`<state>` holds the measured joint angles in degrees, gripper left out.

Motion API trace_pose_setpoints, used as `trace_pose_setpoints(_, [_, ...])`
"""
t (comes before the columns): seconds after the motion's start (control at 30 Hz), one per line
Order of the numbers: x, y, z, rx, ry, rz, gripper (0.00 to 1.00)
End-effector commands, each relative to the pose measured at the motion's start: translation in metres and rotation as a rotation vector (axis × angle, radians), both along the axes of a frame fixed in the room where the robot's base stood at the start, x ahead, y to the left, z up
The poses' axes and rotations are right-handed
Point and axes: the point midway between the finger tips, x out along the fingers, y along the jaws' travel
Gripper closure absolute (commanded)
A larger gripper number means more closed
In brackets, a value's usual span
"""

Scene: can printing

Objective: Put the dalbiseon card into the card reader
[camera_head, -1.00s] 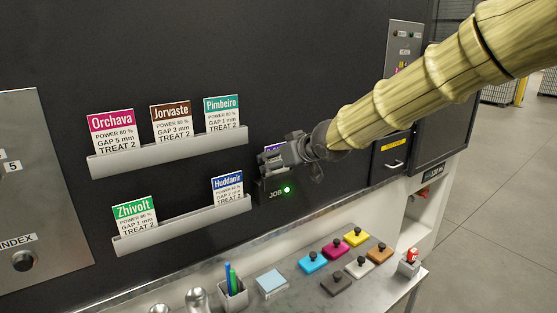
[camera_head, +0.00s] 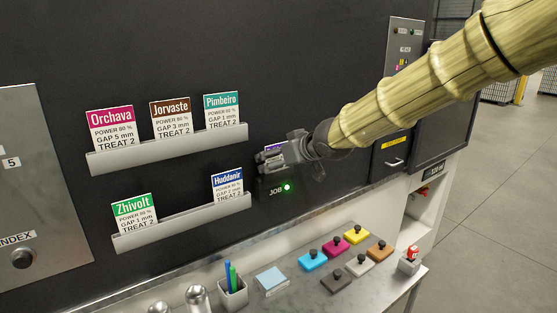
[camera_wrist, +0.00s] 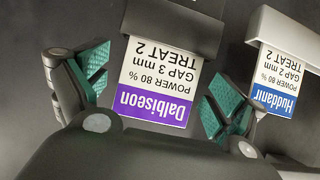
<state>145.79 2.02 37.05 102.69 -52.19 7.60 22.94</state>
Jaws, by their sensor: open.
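The dalbiseon card (camera_wrist: 160,90), white with a purple name band, sits with its lower end in the dark card reader (camera_wrist: 178,30), upside down in the wrist picture. In the head view only a small purple bit of the card (camera_head: 274,148) shows behind my gripper (camera_head: 268,160). The reader (camera_head: 272,188) carries the word JOB and a lit green lamp (camera_head: 287,187). My gripper is open, with its green-padded fingers on either side of the card in the wrist view and a gap on each side.
The Huddanir card (camera_head: 227,184) stands in the lower grey rack (camera_head: 185,224), close left of the reader. An upper rack (camera_head: 170,149) holds Orchava, Jorvaste and Pimbeiro cards. Coloured knobbed blocks and a pen cup (camera_head: 233,293) stand on the ledge below.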

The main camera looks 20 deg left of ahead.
Motion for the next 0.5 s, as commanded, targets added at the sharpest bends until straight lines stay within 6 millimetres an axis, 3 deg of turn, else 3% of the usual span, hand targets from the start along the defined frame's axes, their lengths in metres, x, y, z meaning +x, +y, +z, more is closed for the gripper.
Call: trace_pose_setpoints(0.5, [-0.043,-0.056,0.041,0.002,0.001,-0.002,0.05])
